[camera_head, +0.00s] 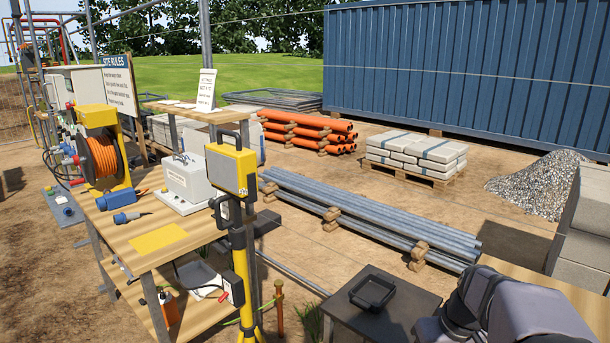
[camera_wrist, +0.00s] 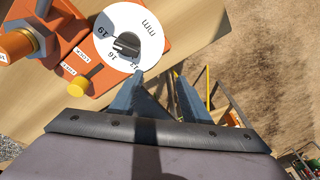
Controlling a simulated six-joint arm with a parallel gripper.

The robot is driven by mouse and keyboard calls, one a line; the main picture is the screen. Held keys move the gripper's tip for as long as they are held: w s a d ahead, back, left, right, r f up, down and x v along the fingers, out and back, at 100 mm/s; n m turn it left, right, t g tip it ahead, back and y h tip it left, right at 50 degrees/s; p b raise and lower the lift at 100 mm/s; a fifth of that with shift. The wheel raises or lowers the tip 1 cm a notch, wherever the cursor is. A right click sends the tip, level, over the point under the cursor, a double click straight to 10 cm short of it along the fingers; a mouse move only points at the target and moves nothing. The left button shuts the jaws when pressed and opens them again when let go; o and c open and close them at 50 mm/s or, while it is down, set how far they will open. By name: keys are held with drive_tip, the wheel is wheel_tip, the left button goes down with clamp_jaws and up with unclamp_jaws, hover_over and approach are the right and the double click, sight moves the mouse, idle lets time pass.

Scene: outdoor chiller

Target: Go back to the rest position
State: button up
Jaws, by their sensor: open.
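My gripper (camera_wrist: 161,82) shows in the wrist view with its two blue-grey fingers apart and nothing between them. The left fingertip overlaps the lower edge of a white dial (camera_wrist: 113,26) marked in mm; I cannot tell if they touch. The dial has a black knob (camera_wrist: 127,44) and sits on an orange device (camera_wrist: 66,27) on a wooden surface. In the head view only my grey arm shows at the bottom right, and its fingers are not visible there.
The orange device carries a yellow button (camera_wrist: 77,88) and a brass fitting (camera_wrist: 18,44). A yellow work light (camera_head: 231,169) on a stand and a wooden bench (camera_head: 110,228) are farther left. Grey pipes (camera_head: 370,215) lie behind.

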drive_tip(key=shift+g, duration=0.6)
drive_tip(key=s+a, duration=0.2)
drive_tip(key=s+a+f, duration=0.1)
drive_tip(key=s+a, duration=0.1)
drive_tip(key=a, duration=0.1)
drive_tip(key=s+a+p, duration=0.1)
drive_tip(key=s+a, duration=0.1)
drive_tip(key=a, duration=0.1)
drive_tip(key=shift+f, duration=0.25)
drive_tip(key=s+a+f+p, duration=0.1)
drive_tip(key=s+a+f, duration=0.2)
drive_tip(key=s+a, duration=0.35)
drive_tip(key=s+a+f+m+y+b, duration=0.1)
drive_tip(key=a+f+m+b, duration=0.1)
drive_tip(key=f+b, duration=0.95)
drive_tip(key=s+a+f+m+y+b, duration=0.1)
drive_tip(key=a+f+b, duration=0.1)
drive_tip(key=f+b, duration=0.95)
drive_tip(key=d+f+n+h+b, duration=0.1)
drive_tip(key=d+f+b, duration=0.1)
drive_tip(key=f+b, duration=1.2)
drive_tip(key=d+f+n+g+h+b, duration=0.1)
drive_tip(key=d+f+b, duration=0.2)
drive_tip(key=f+b, duration=1.2)
drive_tip(key=shift+s+d+f+n+h, duration=0.2)
drive_tip(key=shift+s+n+h, duration=0.1)
drive_tip(key=shift+h, duration=0.1)
drive_tip(key=shift+r, duration=0.1)
drive_tip(key=shift+c, duration=0.6)
